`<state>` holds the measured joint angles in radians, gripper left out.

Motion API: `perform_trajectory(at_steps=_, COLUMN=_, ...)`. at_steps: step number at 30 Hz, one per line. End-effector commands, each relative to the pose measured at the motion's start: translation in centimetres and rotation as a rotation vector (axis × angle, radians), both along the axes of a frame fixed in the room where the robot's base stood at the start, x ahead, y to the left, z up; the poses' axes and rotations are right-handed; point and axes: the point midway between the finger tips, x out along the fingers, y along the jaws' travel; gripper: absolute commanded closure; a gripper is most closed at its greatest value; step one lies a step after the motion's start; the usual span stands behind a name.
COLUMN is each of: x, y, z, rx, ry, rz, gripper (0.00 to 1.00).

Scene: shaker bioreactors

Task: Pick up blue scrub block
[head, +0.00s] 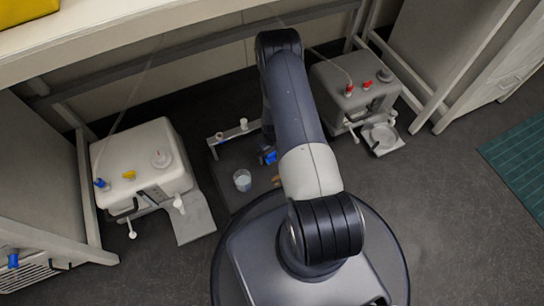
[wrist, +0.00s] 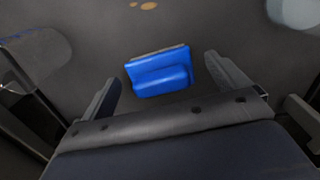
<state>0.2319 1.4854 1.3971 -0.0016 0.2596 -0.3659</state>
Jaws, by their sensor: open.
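The blue scrub block (wrist: 160,72) lies on a dark surface in the wrist view, slightly tilted, with a thin pale layer along its far edge. My gripper (wrist: 163,70) is open, with one finger on each side of the block and a gap at both sides. I cannot tell how far above the block the fingers are. In the head view a small blue patch of the block (head: 268,155) shows just left of my arm. The gripper itself is hidden behind the arm there.
A clear cup (head: 242,180) stands on the low dark tray (head: 228,160) left of the block. A white box unit (head: 145,165) stands at left and a grey one (head: 355,85) at right, under a bench (head: 150,45). Open floor lies at lower right.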

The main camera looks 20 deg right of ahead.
Motion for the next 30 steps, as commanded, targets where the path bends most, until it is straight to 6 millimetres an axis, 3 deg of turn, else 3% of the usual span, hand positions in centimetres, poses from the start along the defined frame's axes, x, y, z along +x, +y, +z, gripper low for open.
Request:
perform_trajectory(at_steps=4, x=0.04, y=0.01, z=0.13, rx=0.0, ry=-0.001, rz=0.0, gripper=0.05)
perform_trajectory(at_steps=22, x=0.03, y=0.0, z=0.15, rx=0.0, ry=-0.001, rz=0.0, gripper=0.54)
perform_trajectory(at_steps=30, x=0.06, y=0.0, z=0.63, rx=0.0, ry=-0.001, rz=0.0, gripper=0.54)
